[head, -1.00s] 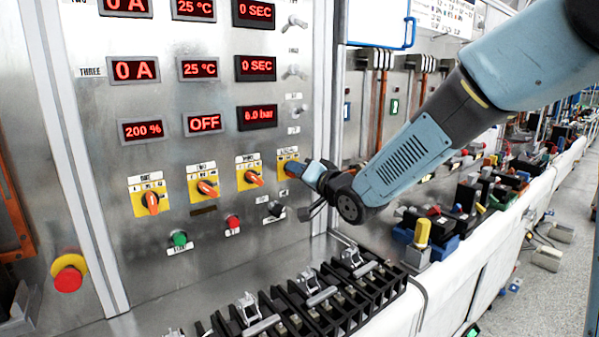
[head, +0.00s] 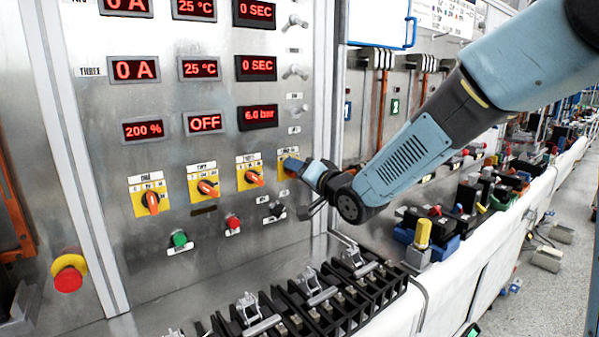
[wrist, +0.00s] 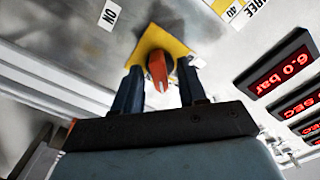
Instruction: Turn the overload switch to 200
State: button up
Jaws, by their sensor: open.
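The panel has a row of orange rotary switches on yellow plates. The left one (head: 152,201), the second (head: 207,187) and the third (head: 254,177) are clear in the head view. My gripper (head: 293,166) is at the rightmost switch's yellow plate (head: 284,157) and hides most of it. In the wrist view my open gripper (wrist: 160,85) has one finger on each side of that orange knob (wrist: 157,70); contact cannot be told. The overload switch's label is not readable. A display (head: 143,130) reads 200 %.
Below the switches are a green button (head: 179,239), a red button (head: 233,222) and a dark selector (head: 276,208). A red emergency stop (head: 68,279) is at left. Black terminal blocks (head: 310,305) stand on the bench below. Displays read OFF (head: 205,123) and 6.0 bar (head: 258,116).

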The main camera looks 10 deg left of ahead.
jog(key=v, duration=1.3)
jog(key=shift+s+d, duration=0.25)
jog(key=d+m+h, duration=0.2)
jog(key=d+h, duration=0.9)
jog(key=d, duration=0.8)
jog(key=s+d+g+h, duration=0.1)
jog(key=s+d+g, duration=0.2)
jog(key=s+d, duration=0.2)
jog(key=s+d+f+n+g+h, duration=0.1)
jog(key=s+d+g, duration=0.2)
jog(key=s, duration=0.9)
jog(key=d, duration=0.2)
jog(key=shift+s+d+f+h, duration=0.2)
jog(key=shift+d+f+h, duration=0.15)
jog(key=shift+h, duration=0.05)
